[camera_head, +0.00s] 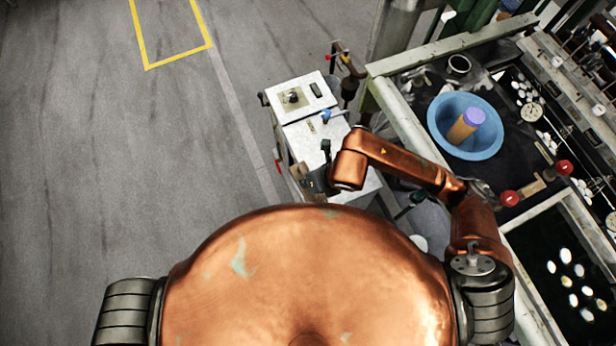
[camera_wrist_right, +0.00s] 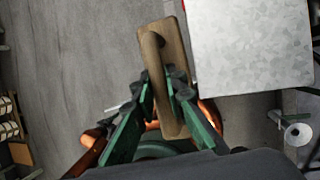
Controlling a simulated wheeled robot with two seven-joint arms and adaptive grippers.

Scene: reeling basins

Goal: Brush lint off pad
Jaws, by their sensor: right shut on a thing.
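My right gripper (camera_wrist_right: 160,85) is shut on the curved brown handle (camera_wrist_right: 152,60) of a flat wooden brush (camera_wrist_right: 174,45). The brush's board lies between and beyond the fingers, and its underside is hidden. It appears beside the left edge of a grey metal top (camera_wrist_right: 250,45) in the wrist view. In the head view my right gripper (camera_head: 318,182) is small and dark, at the front left of the metal-topped cabinet (camera_head: 357,192); a tan bit of the brush (camera_head: 299,171) shows beside it. I cannot make out a pad or lint. My left gripper is out of view.
A white control box (camera_head: 296,97) and a small blue item (camera_head: 330,115) are on the cabinet. To the right, a basin bench (camera_head: 400,115) holds a blue bowl (camera_head: 440,130) with a purple-topped tan cylinder (camera_head: 465,126). Red knobs (camera_head: 510,198) stand nearby. Left floor is clear.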

